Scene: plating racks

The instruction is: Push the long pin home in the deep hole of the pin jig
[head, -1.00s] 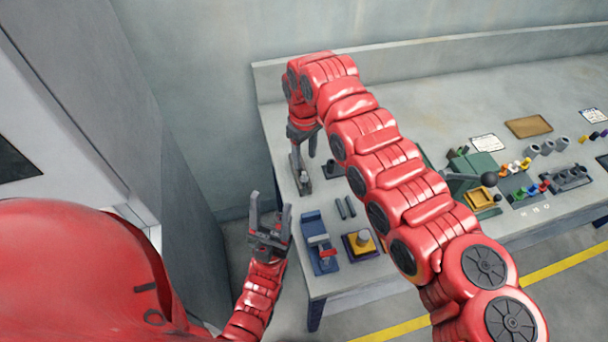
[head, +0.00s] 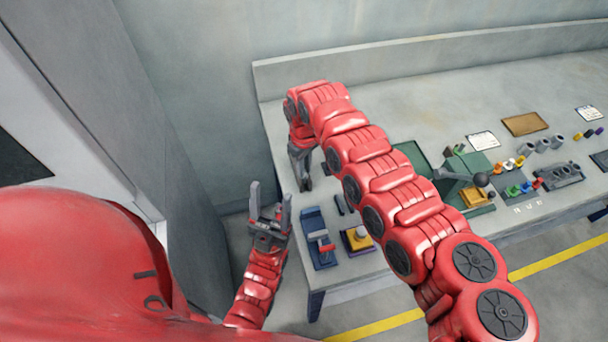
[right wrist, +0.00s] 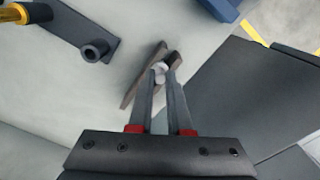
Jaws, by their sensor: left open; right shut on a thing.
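My right gripper (head: 301,176) is over the far-left part of the bench. In the right wrist view its fingers (right wrist: 166,76) are shut on a light grey round pin (right wrist: 159,69). Directly below is a narrow dark brown-grey block (right wrist: 134,93), which looks like the pin jig. The fingers hide most of the pin and block, so I cannot tell how deep the pin sits. In the head view the gripper and arm cover this spot. My left gripper (head: 269,212) is open and empty, pointing up beside the bench's left edge.
A dark plate with a hollow upright boss (right wrist: 96,50) and a gold cylinder (right wrist: 27,13) lie near the jig. A blue fixture with a red handle (head: 319,240) and a yellow block (head: 358,239) are at the near-left bench corner. A green press (head: 465,178) stands farther right.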

